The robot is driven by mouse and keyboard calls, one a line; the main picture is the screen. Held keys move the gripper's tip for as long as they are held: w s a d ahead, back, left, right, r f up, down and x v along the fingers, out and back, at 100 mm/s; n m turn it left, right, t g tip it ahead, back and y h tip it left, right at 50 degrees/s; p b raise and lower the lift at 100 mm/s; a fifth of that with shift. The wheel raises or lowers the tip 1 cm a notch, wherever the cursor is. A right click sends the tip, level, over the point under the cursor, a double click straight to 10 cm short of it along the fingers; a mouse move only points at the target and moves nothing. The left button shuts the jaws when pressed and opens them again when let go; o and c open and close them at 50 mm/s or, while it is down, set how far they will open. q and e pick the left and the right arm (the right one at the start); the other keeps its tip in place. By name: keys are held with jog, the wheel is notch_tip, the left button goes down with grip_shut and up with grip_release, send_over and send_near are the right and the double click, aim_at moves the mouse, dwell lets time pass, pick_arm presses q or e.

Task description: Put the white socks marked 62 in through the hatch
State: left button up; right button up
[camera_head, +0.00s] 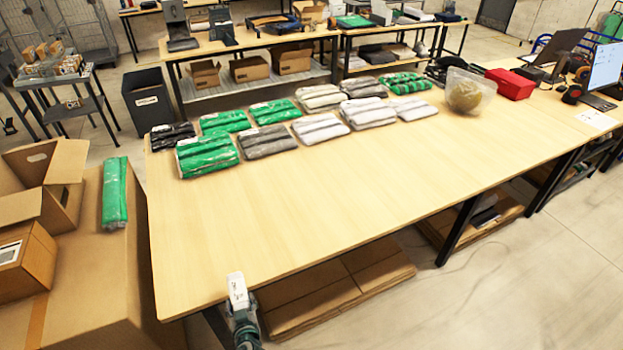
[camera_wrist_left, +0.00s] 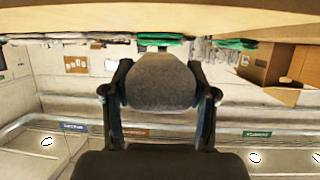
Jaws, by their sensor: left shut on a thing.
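My left gripper (camera_head: 243,322) is at the bottom of the head view, just off the table's front edge. It is shut on the white socks (camera_head: 237,290), a small upright white bundle with dark print too small to read. In the left wrist view, the socks (camera_wrist_left: 163,84) show as a shaded grey, rounded, knitted shape between the two fingers of my left gripper (camera_wrist_left: 160,90). I cannot make out a hatch in either view. My right gripper is not in view.
The wooden table (camera_head: 330,195) is bare in front. Several green, grey, black and white packs lie along its back, with a bagged item (camera_head: 465,90) and red box (camera_head: 510,83) at right. A large carton (camera_head: 100,270) with a green pack (camera_head: 115,192) stands left. A dark bin (camera_head: 148,100) is behind.

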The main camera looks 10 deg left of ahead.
pick_arm(q)
jog(key=w+d+r+m+t+h, duration=0.1)
jog(key=d+r+m+h, duration=0.4)
jog(key=r, duration=0.5)
jog(key=shift+w+d+r+h, duration=0.4)
jog(key=shift+d+h, duration=0.1)
jog(key=shift+d, duration=0.2)
